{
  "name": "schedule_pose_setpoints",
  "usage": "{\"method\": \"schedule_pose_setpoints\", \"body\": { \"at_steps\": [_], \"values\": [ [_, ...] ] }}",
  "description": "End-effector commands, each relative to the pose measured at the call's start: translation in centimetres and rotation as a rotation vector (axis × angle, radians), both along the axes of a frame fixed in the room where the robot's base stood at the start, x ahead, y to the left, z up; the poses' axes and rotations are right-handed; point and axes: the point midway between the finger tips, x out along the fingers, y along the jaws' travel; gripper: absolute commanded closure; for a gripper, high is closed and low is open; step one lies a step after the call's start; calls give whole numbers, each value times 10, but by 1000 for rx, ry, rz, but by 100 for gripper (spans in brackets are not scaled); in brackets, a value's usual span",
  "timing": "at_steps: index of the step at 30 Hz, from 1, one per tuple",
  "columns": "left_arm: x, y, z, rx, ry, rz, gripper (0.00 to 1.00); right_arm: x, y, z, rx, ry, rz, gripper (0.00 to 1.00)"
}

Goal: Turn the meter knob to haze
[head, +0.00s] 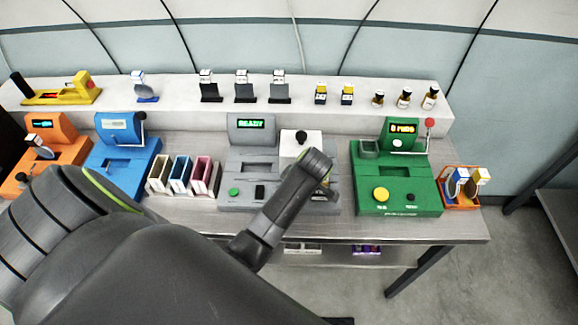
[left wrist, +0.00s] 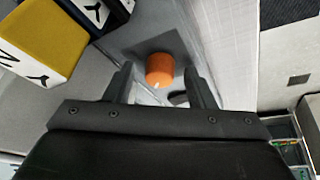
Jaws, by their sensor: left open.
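The grey meter (head: 235,160) stands mid-table in the head view, with a lit green display, a green button and a black button. A white block with a black knob (head: 301,137) on top stands at its right side. My left arm reaches over the meter's right part and hides some of it. In the left wrist view my left gripper (left wrist: 158,84) is open, with one finger to each side of an orange round knob-like piece (left wrist: 160,70) on a dark square. I cannot tell whether the fingers touch it. The knob's setting is not readable. My right gripper is not in view.
A green machine (head: 395,178) stands to the right, beside an orange holder (head: 460,203). Blue (head: 122,150) and orange machines stand at the left. Several coloured slots stand between the blue machine and the meter. A rear shelf (head: 190,90) carries small modules and bottles.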

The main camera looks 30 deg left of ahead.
Motion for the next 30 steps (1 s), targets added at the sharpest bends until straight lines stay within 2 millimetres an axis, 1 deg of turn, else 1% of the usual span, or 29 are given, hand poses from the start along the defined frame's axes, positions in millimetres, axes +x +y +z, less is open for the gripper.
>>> {"method": "schedule_pose_setpoints", "body": {
  "at_steps": [1, 11, 20, 26, 30],
  "values": [
    [0, 0, 0, 0, 0, 0, 52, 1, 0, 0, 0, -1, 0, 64],
    [0, 0, 0, 0, 0, 0, 95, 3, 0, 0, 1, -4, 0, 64],
    [-1, 0, 2, 0, 1, -39, 95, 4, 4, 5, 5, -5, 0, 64],
    [-1, 1, 3, 0, 1, -146, 95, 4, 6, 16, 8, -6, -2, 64],
    [-2, 1, 3, 1, 0, -261, 95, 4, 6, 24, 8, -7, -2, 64]
  ]
}}
